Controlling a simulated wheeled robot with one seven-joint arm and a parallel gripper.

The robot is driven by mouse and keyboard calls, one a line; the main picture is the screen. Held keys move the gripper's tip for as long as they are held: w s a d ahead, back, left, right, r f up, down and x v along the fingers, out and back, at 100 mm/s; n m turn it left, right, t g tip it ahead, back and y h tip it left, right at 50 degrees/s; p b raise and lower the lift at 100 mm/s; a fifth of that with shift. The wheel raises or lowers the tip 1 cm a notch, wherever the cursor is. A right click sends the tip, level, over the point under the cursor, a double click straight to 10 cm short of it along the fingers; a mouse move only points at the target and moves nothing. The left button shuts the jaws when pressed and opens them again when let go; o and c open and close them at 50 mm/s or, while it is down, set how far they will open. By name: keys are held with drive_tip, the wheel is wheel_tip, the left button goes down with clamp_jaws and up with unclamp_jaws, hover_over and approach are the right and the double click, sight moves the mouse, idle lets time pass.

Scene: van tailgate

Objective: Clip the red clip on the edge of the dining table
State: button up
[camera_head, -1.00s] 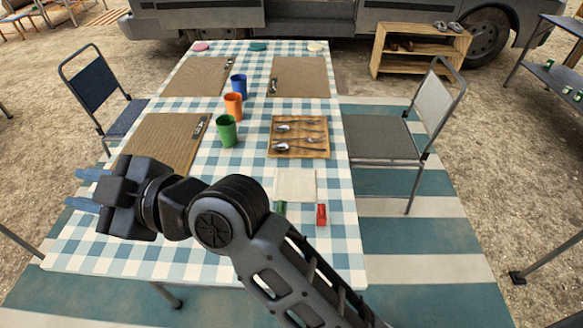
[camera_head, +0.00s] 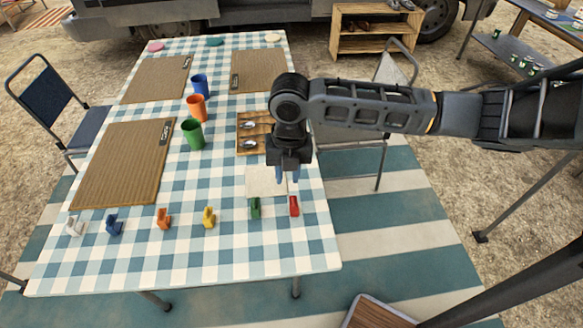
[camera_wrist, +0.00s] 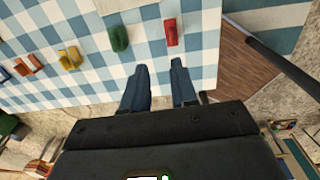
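The red clip (camera_head: 294,206) stands on the checked dining table (camera_head: 235,255), near its right edge and at the right end of a row of clips. It also shows in the wrist view (camera_wrist: 171,32), ahead of the fingers. My gripper (camera_head: 289,178) points down above the table, just behind the red clip in the head view. In the wrist view its blue fingers (camera_wrist: 157,66) are apart with nothing between them. The green clip (camera_head: 254,207) is just left of the red one. The table's near and right edges by the red clip look bare.
Yellow (camera_head: 209,217), orange (camera_head: 163,218), blue (camera_head: 114,225) and white (camera_head: 75,226) clips continue the row leftward. Cups, including a green one (camera_head: 192,135), and a cutlery tray (camera_head: 246,145) stand farther back. A chair (camera_head: 392,68) is at the right, partly behind my arm.

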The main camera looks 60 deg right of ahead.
sight(294, 199)
drive_tip(key=shift+s+d+f+b, duration=0.2)
drive_tip(key=shift+f+b, duration=1.05)
drive_tip(key=shift+f, duration=0.45)
drive_tip(key=shift+s+d+f+b, duration=0.2)
drive_tip(key=shift+f+b, duration=1)
drive_tip(key=shift+f, duration=0.55)
drive_tip(key=shift+s+d+f+b, duration=0.2)
drive_tip(key=shift+f+b, duration=1.05)
drive_tip(key=shift+f, duration=0.45)
clamp_jaws()
drive_tip(key=shift+r+p, duration=2.05)
drive_tip(key=shift+r, duration=0.55)
drive_tip(key=shift+w, duration=0.2)
